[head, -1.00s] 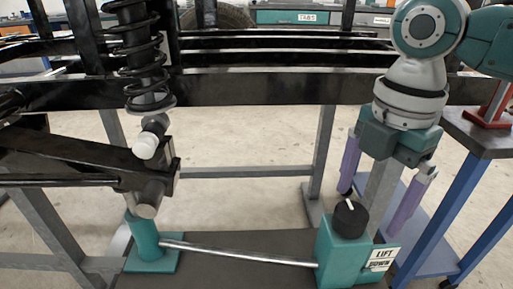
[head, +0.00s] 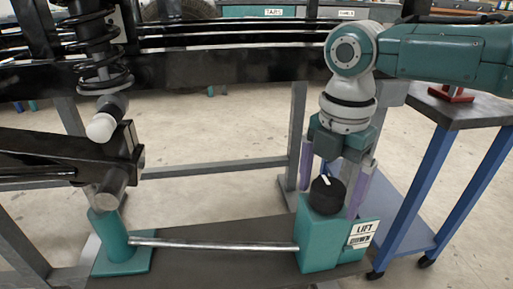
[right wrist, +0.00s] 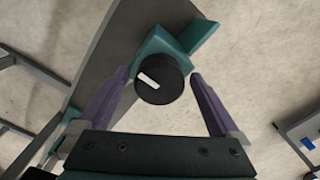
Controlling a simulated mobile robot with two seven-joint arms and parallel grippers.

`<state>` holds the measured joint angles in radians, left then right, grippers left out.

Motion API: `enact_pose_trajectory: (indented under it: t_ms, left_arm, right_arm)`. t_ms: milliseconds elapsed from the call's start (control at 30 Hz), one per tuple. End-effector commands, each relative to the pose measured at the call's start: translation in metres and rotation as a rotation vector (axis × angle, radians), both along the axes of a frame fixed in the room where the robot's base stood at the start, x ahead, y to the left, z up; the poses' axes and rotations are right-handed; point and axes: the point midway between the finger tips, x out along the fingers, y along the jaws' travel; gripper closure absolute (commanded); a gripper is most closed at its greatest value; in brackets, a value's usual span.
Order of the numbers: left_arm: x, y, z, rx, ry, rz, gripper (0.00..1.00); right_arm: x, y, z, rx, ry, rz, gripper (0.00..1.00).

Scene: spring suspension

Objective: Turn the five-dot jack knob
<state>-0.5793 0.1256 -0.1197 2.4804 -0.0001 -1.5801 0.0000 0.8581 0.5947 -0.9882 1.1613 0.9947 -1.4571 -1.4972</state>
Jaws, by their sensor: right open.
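The jack knob (head: 327,195) is a round black knob with a white pointer line. It stands on top of a teal jack box (head: 317,240) whose side plate (head: 362,233) reads LIFT and DOWN. I cannot make out any dots. My right gripper (head: 335,190) has purple fingers, points down and is open just behind and above the knob in the head view. In the right wrist view the knob (right wrist: 159,79) lies between the two spread fingertips, slightly beyond them, with its white line slanting. No contact shows. My left gripper is not in view.
A metal rod (head: 212,246) runs from the box to a teal jack post (head: 112,238) under the black suspension arm (head: 65,160). A coil spring (head: 98,55) hangs at upper left. A blue-legged cart (head: 437,180) stands close at the right.

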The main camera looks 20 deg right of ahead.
Motion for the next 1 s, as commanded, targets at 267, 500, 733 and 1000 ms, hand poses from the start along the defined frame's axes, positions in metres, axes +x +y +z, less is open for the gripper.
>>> enact_pose_trajectory:
  t_ms: [267,500,733,1000]
  left_arm:
    - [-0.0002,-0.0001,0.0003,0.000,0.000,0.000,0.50]
    - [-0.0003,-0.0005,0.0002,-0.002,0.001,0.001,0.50]
    - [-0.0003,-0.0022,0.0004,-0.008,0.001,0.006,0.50]
    - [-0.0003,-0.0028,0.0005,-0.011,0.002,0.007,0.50]
  right_arm:
    - [-0.0001,0.0002,0.0003,0.000,0.000,0.000,0.11]
    - [-0.0001,0.0002,0.0004,0.000,0.000,0.000,0.38]
    - [-0.0001,0.0002,0.0005,0.000,0.000,0.000,0.64]
    - [-0.0001,0.0003,0.0007,0.000,0.000,0.000,0.87]
